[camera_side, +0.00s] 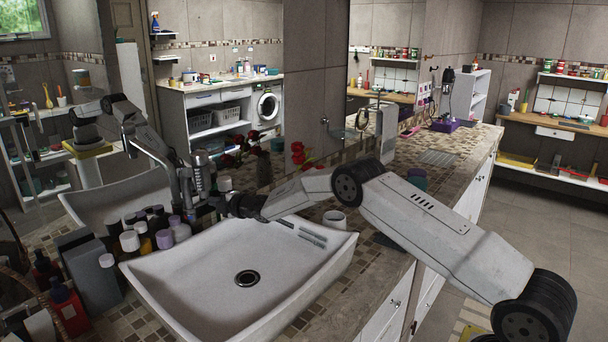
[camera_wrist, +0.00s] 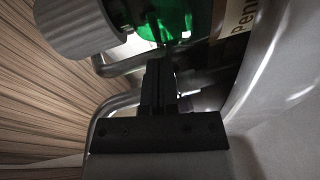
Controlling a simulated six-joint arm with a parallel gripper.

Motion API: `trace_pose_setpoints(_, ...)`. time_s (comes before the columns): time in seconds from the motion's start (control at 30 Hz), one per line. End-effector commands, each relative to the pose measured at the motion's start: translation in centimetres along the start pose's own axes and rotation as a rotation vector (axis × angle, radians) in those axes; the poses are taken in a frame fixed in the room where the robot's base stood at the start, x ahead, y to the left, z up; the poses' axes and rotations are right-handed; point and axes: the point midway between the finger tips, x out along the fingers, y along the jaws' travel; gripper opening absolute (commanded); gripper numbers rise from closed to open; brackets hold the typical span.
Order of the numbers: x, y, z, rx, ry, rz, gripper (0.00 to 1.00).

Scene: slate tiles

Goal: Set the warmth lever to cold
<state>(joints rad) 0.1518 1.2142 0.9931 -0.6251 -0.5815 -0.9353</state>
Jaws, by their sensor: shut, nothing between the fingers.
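The chrome tap (camera_side: 183,185) stands at the back left rim of the white sink (camera_side: 300,262) in the side view. I cannot pick out the warmth lever for certain there. My gripper (camera_side: 207,206) is beside the tap's lower body, low over the rim; its tips are hard to make out. In the wrist view my gripper (camera_wrist: 159,75) is shut, with its dark fingers together and empty. A curved chrome bar (camera_wrist: 112,105) shows just left of the fingers. More chrome lies past the tips. I cannot tell whether the fingers touch it.
Several capped bottles (camera_side: 130,243) crowd the counter left of the tap. A grey ribbed cap (camera_wrist: 78,25) and a green bottle (camera_wrist: 165,22) are close beyond my fingers. A white cup (camera_side: 335,220) stands behind the sink.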

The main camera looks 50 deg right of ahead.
Motion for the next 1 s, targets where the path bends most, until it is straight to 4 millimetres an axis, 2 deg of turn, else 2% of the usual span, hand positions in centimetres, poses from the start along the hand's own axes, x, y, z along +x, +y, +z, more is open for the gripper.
trace_pose_setpoints(0.27, -0.9, 0.1, -0.1, 0.000, 0.000, 0.001, 0.00)
trace_pose_setpoints(0.7, -3.9, 0.2, -0.7, 0.000, 0.000, 0.000, 0.00)
trace_pose_setpoints(1.0, -7.6, 0.7, 2.0, -0.001, -0.002, 0.001, 0.00)
